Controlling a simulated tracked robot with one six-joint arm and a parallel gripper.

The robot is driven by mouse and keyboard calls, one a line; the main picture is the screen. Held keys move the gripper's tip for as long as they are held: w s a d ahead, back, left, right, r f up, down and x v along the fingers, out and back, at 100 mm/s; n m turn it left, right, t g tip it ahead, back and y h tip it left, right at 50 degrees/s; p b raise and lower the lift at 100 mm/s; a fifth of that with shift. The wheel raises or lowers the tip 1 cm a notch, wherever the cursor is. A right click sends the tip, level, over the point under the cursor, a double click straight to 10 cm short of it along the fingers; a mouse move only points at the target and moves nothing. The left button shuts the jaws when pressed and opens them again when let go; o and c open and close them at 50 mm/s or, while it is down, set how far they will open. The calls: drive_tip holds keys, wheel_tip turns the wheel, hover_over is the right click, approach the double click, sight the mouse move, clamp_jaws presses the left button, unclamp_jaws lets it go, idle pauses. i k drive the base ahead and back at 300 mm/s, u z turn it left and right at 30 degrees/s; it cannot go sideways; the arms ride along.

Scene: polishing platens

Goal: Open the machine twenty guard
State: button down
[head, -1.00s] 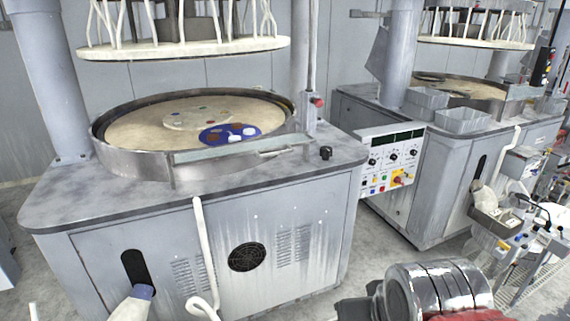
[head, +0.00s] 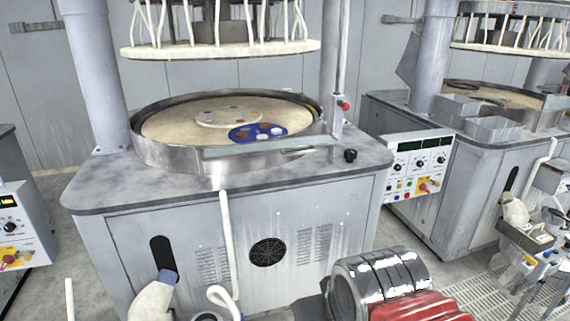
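A grey polishing machine (head: 130,192) stands in front of me. A round metal rim (head: 160,155) surrounds its beige platen (head: 170,124). A flat, translucent guard panel (head: 262,149) with a light handle sits along the front right of the rim. It looks closed across the front, though I cannot be sure. I cannot read any machine number, so I cannot tell if this is machine twenty. A blue carrier disc (head: 258,132) with round pieces lies on the platen. My gripper is not in view.
A white ring with hanging hoses (head: 222,50) is above the platen. A control panel (head: 418,165) is at the machine's right, and another (head: 18,225) at far left. A second machine (head: 455,120) stands right. A black knob (head: 350,155) sits on the tabletop.

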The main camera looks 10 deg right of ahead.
sight(272, 145)
drive_tip(key=u, duration=4.45)
drive_tip(key=k, duration=1.15)
